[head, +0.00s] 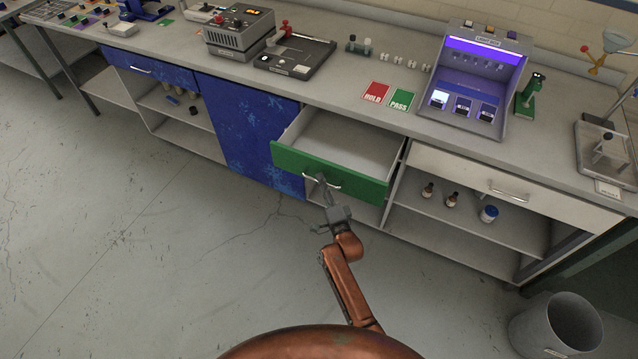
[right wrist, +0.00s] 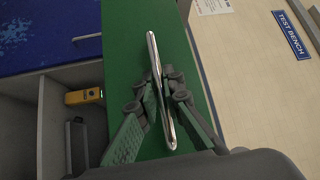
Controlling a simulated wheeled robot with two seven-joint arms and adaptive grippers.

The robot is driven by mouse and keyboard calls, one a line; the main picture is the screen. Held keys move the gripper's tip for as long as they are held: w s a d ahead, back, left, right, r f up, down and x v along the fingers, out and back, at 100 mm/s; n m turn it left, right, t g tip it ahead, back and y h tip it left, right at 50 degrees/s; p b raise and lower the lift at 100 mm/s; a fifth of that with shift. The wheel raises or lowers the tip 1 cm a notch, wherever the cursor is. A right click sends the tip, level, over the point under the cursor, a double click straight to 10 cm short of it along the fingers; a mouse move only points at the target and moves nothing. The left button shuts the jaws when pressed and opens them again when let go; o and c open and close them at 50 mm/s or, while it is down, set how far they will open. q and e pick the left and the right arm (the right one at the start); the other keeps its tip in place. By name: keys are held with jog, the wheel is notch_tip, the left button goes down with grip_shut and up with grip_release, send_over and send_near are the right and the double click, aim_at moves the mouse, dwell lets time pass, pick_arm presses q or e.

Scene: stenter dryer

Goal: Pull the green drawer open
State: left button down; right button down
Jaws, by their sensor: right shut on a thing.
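The green drawer (head: 330,174) stands pulled out from the bench, and its pale, empty inside shows from above in the head view. Its front (right wrist: 146,60) also fills the middle of the right wrist view. A curved metal handle (right wrist: 155,75) is fixed to that front. My right gripper (head: 322,182) is at the handle. In the right wrist view its fingers (right wrist: 163,98) are closed around the handle, one on each side. My left gripper is in neither view.
A blue cabinet door (head: 245,135) is left of the drawer. Right of it, an open shelf (head: 460,215) holds small bottles below a white drawer (head: 490,185). A grey bin (head: 555,325) stands at the lower right. The floor (head: 150,270) in front is clear.

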jog(key=shift+a, duration=0.15)
jog(key=c, duration=2.3)
grip_release()
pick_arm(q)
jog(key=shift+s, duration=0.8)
pick_arm(e)
jog(key=shift+d, duration=0.2)
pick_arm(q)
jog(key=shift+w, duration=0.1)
pick_arm(e)
jog(key=v, duration=1.2)
